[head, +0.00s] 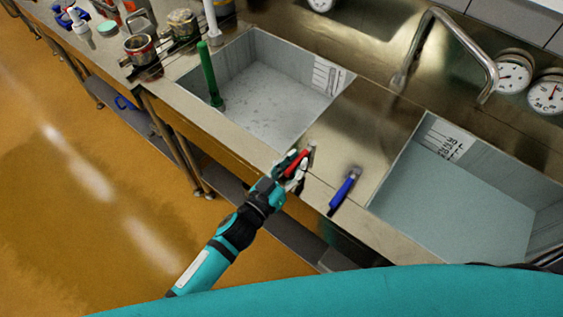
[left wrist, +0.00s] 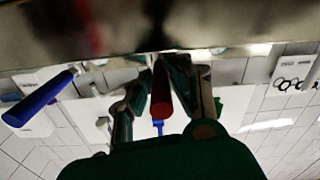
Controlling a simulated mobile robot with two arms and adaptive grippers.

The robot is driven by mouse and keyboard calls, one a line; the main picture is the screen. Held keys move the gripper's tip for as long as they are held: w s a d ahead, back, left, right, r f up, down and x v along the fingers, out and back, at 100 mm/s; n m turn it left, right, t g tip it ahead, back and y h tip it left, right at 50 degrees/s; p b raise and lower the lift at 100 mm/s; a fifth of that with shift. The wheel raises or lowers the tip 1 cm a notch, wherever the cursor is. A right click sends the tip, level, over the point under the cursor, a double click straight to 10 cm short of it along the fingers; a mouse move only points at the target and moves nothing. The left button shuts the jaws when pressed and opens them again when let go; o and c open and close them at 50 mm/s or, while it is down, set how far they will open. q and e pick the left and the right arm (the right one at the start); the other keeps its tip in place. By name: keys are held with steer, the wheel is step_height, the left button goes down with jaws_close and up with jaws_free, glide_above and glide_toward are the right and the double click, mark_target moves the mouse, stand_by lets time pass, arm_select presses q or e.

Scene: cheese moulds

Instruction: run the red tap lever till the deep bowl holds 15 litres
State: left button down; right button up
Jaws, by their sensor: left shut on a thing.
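The red tap lever (head: 298,161) stands at the front edge of the steel counter. My left gripper (head: 296,170) is shut on it; in the left wrist view the red lever (left wrist: 161,92) sits between the two fingers. Two sunken bowls are in view: the left bowl (head: 240,55) has a pale, speckled floor and a scale on its wall. The right bowl (head: 430,130) has a scale with 30 L near its top and a flat grey-blue surface inside, like liquid. I cannot tell which is the deeper. The steel spout (head: 440,22) ends above the right bowl; no stream shows. My right gripper is not in view.
A blue lever (head: 344,188) stands right of the red one; it also shows in the left wrist view (left wrist: 37,100). Dials (head: 514,73) are on the back wall. Pots (head: 141,48) stand at the far left.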

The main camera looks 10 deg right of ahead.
arm_select(q)
steer(key=shift+f, duration=0.1)
steer(key=c, duration=1.2)
jaws_free()
steer(key=shift+c, duration=0.2)
steer(key=shift+a, duration=0.1)
steer(key=v, duration=1.2)
steer(key=shift+f, duration=0.1)
